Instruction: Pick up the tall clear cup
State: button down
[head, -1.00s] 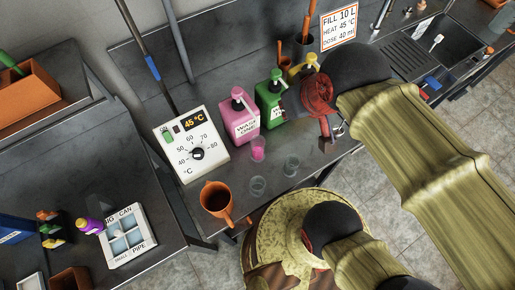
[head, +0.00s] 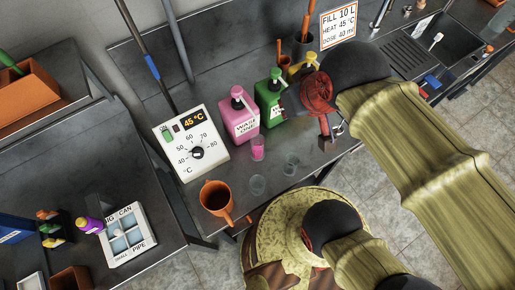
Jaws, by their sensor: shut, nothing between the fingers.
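Two small clear cups stand on the dark bench: one clear cup (head: 291,164) to the right, and another clear cup (head: 258,185) lower left of it. I cannot tell for sure which is the taller. A pink-tinted cup (head: 257,148) stands just behind them, in front of the pink bottle. My gripper (head: 327,142) is at the end of the red wrist, right of and apart from the cups. It is small in view, shut and empty. My wrist and sleeved arm cover part of the bench behind it.
Pink (head: 239,118) and green (head: 269,94) pump bottles stand behind the cups. A temperature box (head: 190,143) is at left. The sink (head: 435,45) is at far right.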

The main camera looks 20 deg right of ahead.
aim_at(256, 141)
jog(key=k+j+z, duration=0.15)
jog(key=k, duration=0.4)
jog(key=k+j+z, duration=0.3)
jog(key=j, duration=0.25)
jog(key=k+j+z, duration=0.25)
jog(key=k+j, duration=0.15)
jog(key=j, duration=0.15)
jog(key=i+j+z, duration=0.2)
jog(key=j, duration=0.5)
jog(key=j+z, duration=0.2)
jog(key=j, duration=0.5)
